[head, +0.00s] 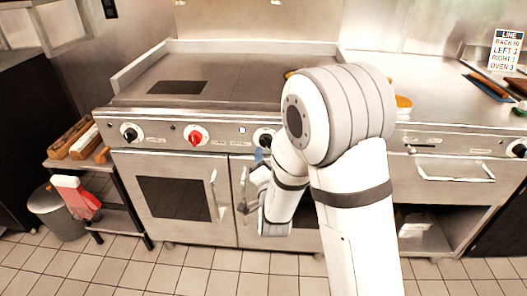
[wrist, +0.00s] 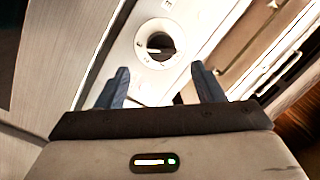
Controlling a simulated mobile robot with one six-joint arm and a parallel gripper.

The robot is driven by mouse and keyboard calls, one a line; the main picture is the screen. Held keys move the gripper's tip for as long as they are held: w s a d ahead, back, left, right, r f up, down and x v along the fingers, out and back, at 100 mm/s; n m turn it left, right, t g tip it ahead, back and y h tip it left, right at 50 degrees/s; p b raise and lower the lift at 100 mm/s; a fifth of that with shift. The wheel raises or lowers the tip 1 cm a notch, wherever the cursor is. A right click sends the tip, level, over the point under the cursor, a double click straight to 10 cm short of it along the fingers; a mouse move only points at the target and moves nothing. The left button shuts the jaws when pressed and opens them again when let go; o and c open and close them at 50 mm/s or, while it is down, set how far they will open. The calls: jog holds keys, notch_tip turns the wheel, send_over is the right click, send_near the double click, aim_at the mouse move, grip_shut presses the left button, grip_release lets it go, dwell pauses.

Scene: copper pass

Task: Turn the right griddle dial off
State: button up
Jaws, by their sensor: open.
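The right griddle dial (head: 264,137) is a black knob on a white ring on the steel front panel, partly hidden by my arm in the head view. In the wrist view the dial (wrist: 160,45) lies ahead of my gripper (wrist: 162,80), between and beyond its two blue fingertips. My gripper is open and empty, with a gap visible between fingers and dial. In the head view my gripper (head: 261,156) is just below the dial, largely hidden by my arm. The dial's bar runs roughly across the wrist picture; its exact setting is too small to read.
A red dial (head: 195,136) and a black dial (head: 130,133) sit left on the same panel. Oven door handles (head: 214,195) stick out below. A side table (head: 125,200) with wooden boxes stands left. The tiled floor (head: 190,265) in front is clear.

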aim_at(266, 146)
jog(key=w, duration=0.7)
jog(key=shift+w+a, duration=0.2)
jog(key=shift+a, duration=0.15)
jog(key=shift+c, duration=0.5)
